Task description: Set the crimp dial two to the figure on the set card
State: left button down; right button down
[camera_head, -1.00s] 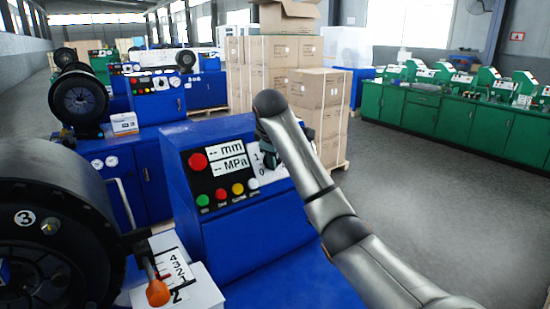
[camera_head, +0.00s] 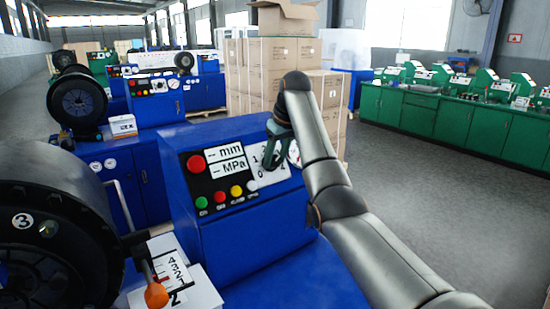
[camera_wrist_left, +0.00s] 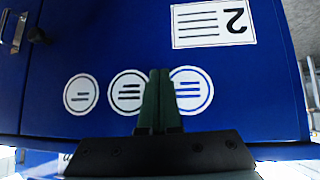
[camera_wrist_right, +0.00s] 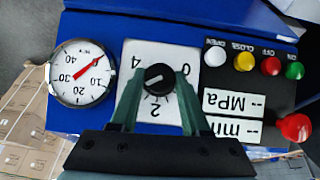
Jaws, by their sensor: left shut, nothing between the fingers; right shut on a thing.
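The crimp dial, a black knob (camera_wrist_right: 158,77) on a white plate (camera_wrist_right: 185,58) marked 0, 2 and 4, is in the middle of the right wrist view. My right gripper (camera_wrist_right: 160,80) is shut on the knob, one green finger at each side. The knob's exact setting is hard to read. In the head view my right gripper (camera_head: 281,160) covers part of the dial plate (camera_head: 267,178). My left gripper (camera_wrist_left: 159,75) is shut and empty in front of a blue panel. A white card (camera_wrist_left: 213,23) with lines and a large 2 shows upside down there; I cannot tell if it is the set card.
A round gauge (camera_wrist_right: 82,73) sits beside the dial plate. Coloured buttons (camera_head: 219,197) and mm and MPa displays (camera_head: 229,160) are on the same blue console. A lever with an orange knob (camera_head: 156,295) stands at lower left. Stacked cartons (camera_head: 270,75) are behind.

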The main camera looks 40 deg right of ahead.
jog(key=shift+f, duration=0.15)
dwell(0.4)
jog(key=shift+c, duration=1.9)
grip_release()
jog(key=d+b+v, duration=0.1)
jog(key=b+v, duration=0.2)
jog(key=v, duration=0.9)
jog(key=shift+a+r, duration=0.35)
